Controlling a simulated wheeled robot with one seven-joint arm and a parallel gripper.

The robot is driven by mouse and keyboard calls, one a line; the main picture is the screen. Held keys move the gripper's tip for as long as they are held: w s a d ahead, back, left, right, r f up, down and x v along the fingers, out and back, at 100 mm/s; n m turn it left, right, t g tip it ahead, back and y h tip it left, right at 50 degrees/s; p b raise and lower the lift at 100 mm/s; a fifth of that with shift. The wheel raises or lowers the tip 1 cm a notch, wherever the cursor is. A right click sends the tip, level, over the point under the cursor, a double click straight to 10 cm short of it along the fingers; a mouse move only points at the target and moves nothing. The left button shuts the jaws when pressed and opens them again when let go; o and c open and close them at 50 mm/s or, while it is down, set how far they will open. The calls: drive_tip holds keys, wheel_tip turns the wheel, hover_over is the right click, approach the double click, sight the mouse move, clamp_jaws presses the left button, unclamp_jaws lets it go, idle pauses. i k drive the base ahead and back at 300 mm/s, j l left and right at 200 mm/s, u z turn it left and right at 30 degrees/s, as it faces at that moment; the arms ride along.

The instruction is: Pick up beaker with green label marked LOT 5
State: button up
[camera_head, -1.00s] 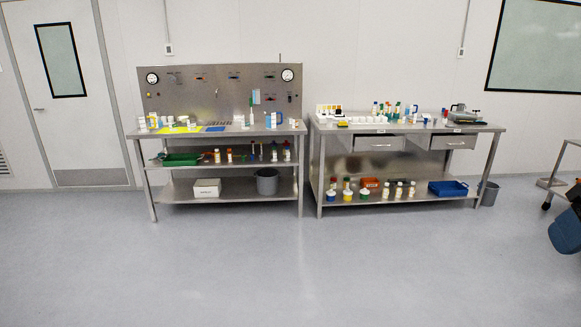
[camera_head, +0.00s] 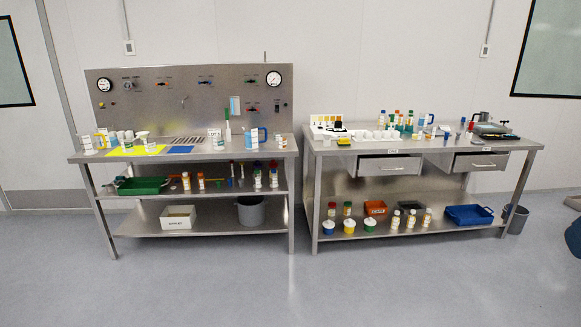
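Two steel benches stand ahead of me, a left bench (camera_head: 190,201) with a gauge panel and a right bench (camera_head: 330,165) with drawers. Several small white and clear containers (camera_head: 130,138) stand on the left part of the left bench top, by a yellow mat (camera_head: 122,152). A few more labelled containers (camera_head: 253,137) stand on its right part. At this distance I cannot read any label, so I cannot tell which one is the beaker marked LOT 5. My gripper is not in view.
Bottles and a green tray (camera_head: 142,186) are on the left bench's middle shelf. A white box (camera_head: 178,217) and grey bin (camera_head: 251,211) are below. A blue tray (camera_head: 469,215) is on the right bench's lower shelf. The floor (camera_head: 290,290) in front is clear.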

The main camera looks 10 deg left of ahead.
sight(127, 145)
drive_tip(key=i, duration=0.9)
drive_tip(key=i+u, duration=0.1)
drive_tip(key=i, duration=0.8)
drive_tip(key=i+l+u, duration=0.15)
drive_tip(key=i+u, duration=0.3)
drive_tip(key=i+l+u, duration=0.3)
drive_tip(key=i+u, duration=0.15)
drive_tip(key=i+l+u, duration=0.7)
drive_tip(key=l+u, duration=0.25)
drive_tip(key=i+l+u, duration=0.2)
drive_tip(key=l+u, duration=0.25)
drive_tip(key=l, duration=0.3)
